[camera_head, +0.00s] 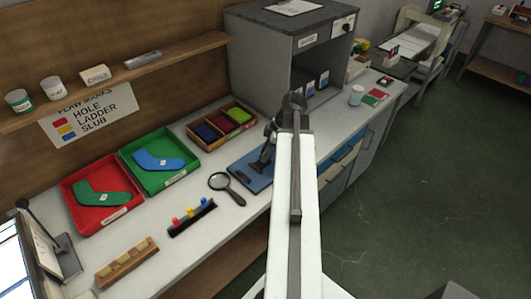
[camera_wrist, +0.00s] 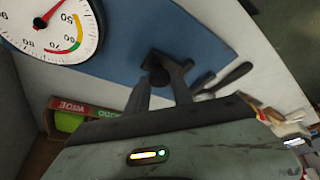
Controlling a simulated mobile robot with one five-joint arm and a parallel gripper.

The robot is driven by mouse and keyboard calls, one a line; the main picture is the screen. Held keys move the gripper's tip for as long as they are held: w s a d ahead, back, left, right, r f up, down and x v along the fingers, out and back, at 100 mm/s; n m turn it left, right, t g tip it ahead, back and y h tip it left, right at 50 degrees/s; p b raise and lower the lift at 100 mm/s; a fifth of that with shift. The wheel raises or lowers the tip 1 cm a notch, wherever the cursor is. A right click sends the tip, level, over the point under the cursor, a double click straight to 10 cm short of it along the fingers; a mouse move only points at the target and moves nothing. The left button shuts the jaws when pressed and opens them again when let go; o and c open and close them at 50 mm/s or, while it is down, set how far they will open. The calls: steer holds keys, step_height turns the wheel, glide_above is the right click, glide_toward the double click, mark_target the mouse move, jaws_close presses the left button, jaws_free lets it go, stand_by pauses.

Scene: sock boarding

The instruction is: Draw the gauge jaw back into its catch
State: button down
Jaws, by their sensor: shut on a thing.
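The gauge stands on a blue base plate (camera_head: 256,181) on the bench, and the plate fills the middle of the wrist view (camera_wrist: 215,45). Its white dial (camera_wrist: 50,25), with a red needle and coloured arc, is at the upper left of the wrist view. My gripper (camera_wrist: 163,72) is over the plate, its two dark fingers closed around a small dark knob (camera_wrist: 156,76), which looks like the gauge jaw's grip. The fingers partly hide it. In the head view my gripper (camera_head: 268,148) and arm cover much of the gauge. The catch cannot be made out.
A magnifying glass (camera_head: 220,182) and a rack of coloured pegs (camera_head: 191,217) lie left of the plate. A red tray (camera_head: 70,203), a green tray (camera_head: 137,180) and a compartment box (camera_head: 205,146) stand behind. A grey cabinet (camera_head: 262,70) rises close beyond my gripper.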

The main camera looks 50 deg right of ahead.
steer(key=d, duration=0.6)
steer(key=shift+s, duration=0.2)
steer(key=c, duration=1.1)
jaws_free()
